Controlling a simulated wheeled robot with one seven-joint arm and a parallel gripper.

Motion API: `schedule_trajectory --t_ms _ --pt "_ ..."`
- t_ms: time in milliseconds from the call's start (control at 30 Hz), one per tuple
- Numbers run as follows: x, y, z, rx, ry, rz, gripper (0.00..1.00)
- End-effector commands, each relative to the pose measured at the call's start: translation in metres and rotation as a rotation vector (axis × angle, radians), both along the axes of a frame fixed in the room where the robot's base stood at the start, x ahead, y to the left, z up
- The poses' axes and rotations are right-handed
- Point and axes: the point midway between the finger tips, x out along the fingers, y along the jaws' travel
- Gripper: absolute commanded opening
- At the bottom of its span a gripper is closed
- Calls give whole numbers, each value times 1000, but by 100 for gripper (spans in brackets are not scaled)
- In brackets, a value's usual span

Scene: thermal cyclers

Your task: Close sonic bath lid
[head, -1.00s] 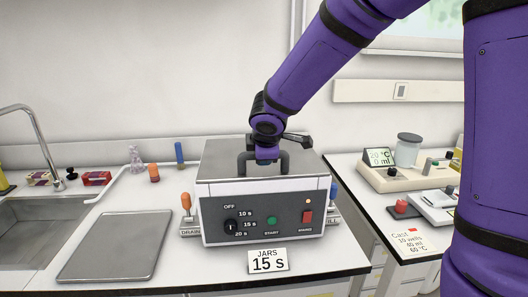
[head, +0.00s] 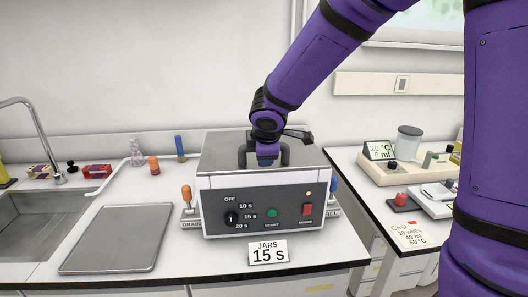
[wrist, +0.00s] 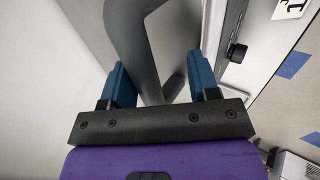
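The sonic bath (head: 262,208) is a grey box with a dial, a green START button and a red switch, in the middle of the counter in the head view. Its grey metal lid (head: 222,150) lies over the top, looking level; whether it is fully seated I cannot tell. My gripper (head: 265,158) points down at the lid's dark arched handle (head: 285,155). In the wrist view, the blue fingers of my gripper (wrist: 161,82) stand apart on either side of the grey handle (wrist: 130,40), with gaps visible.
A "JARS 15 S" sign (head: 268,253) stands before the bath. An empty metal tray (head: 118,238) and a sink (head: 40,225) are to the left. An orange-handled drain lever (head: 187,194) is at the bath's left side. A second bench (head: 375,205) with instruments is at right.

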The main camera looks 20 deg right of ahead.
Motion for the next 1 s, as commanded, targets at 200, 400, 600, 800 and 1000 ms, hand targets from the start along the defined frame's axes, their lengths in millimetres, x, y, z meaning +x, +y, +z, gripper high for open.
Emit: schedule_trajectory --t_ms 200,400,600,800,1000 --pt "-9 2 14 1 -3 0 51" --pt "-29 6 43 2 -4 0 51" --pt "-48 10 69 2 -2 0 51" --pt "-59 12 84 1 -1 0 51" --pt "-61 13 87 0 1 1 51"
